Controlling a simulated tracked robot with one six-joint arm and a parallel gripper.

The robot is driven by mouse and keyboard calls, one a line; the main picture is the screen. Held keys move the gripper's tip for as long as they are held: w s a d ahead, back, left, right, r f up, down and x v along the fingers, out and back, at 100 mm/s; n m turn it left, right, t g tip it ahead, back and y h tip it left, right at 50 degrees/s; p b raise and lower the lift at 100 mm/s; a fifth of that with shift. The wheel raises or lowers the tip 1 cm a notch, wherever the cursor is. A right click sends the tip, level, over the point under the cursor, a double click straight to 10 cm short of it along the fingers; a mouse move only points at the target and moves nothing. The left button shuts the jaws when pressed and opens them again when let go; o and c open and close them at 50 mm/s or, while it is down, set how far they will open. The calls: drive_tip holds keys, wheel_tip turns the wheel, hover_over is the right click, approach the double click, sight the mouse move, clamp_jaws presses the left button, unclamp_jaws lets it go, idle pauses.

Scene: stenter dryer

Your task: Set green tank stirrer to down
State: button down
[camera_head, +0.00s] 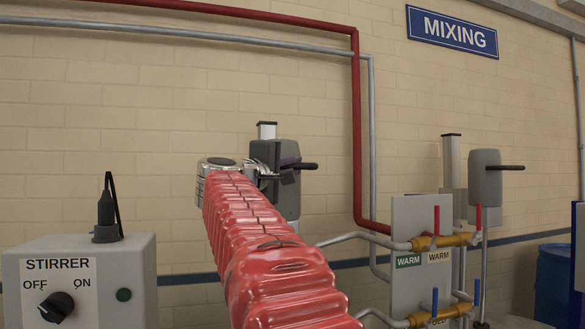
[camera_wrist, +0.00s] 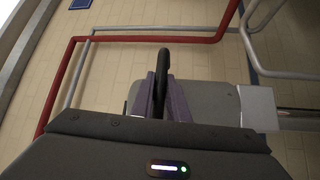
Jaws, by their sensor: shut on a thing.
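A grey stirrer head (camera_head: 288,207) sits on a pale vertical post left of the red pipe, partly hidden by my arm in the head view. A dark lever (camera_head: 308,166) sticks out from it to the right, roughly level. My gripper (camera_head: 284,172) is shut on this lever near the head's upper part. In the wrist view the two purple-grey fingers (camera_wrist: 161,97) close around the dark lever (camera_wrist: 163,62), with the grey stirrer head (camera_wrist: 210,104) behind. The tanks below are not in view, so I cannot tell by colour which stirrer is the green one.
A second grey stirrer head (camera_head: 485,178) with a lever stands on the right. A panel with WARM labels, brass valves (camera_head: 440,241) and pipes is low right of centre. A STIRRER switch box (camera_head: 85,282) stands at lower left. A red pipe (camera_head: 357,130) runs down the wall.

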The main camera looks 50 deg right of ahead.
drive_tip(key=shift+d+f, duration=0.1)
drive_tip(key=shift+f, duration=0.15)
